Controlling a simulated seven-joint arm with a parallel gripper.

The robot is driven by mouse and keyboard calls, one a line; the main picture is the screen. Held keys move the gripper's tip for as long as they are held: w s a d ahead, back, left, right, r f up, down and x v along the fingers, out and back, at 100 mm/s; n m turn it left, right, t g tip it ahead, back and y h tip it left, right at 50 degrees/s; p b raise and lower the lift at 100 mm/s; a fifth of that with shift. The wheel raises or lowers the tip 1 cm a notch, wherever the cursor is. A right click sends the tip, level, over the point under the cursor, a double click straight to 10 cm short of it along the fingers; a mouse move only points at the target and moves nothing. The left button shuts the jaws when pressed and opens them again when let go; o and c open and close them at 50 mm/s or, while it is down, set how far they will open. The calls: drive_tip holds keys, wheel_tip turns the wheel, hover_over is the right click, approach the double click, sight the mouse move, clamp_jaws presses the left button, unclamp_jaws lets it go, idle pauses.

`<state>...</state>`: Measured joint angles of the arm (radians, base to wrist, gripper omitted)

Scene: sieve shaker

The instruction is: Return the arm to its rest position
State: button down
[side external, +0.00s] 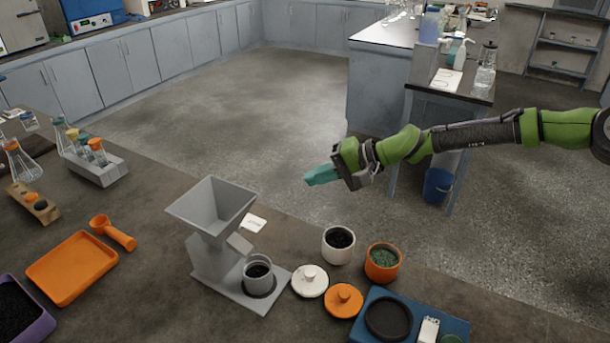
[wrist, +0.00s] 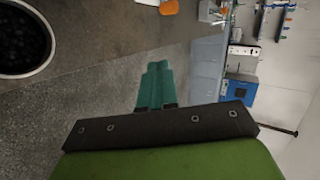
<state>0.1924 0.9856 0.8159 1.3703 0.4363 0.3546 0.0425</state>
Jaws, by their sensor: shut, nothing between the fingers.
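My gripper (side external: 309,180) is at the end of my green and black arm in the side external view. Its teal fingers are shut with nothing between them. They point left and hang in the air, apart from everything on the bench. In the wrist view the shut teal fingers (wrist: 156,70) show in the middle, over the floor and the bench edge.
On the bench (side external: 150,240) stand a grey hopper device (side external: 212,208) with a cup (side external: 258,273), a white jar (side external: 338,246), an orange jar (side external: 382,263), two lids and an orange tray (side external: 72,268). A blue device (side external: 375,330) sits at the front. Open floor lies behind.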

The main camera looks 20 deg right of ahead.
drive_tip(key=shift+d+r, duration=0.2)
drive_tip(key=shift+d, duration=0.2)
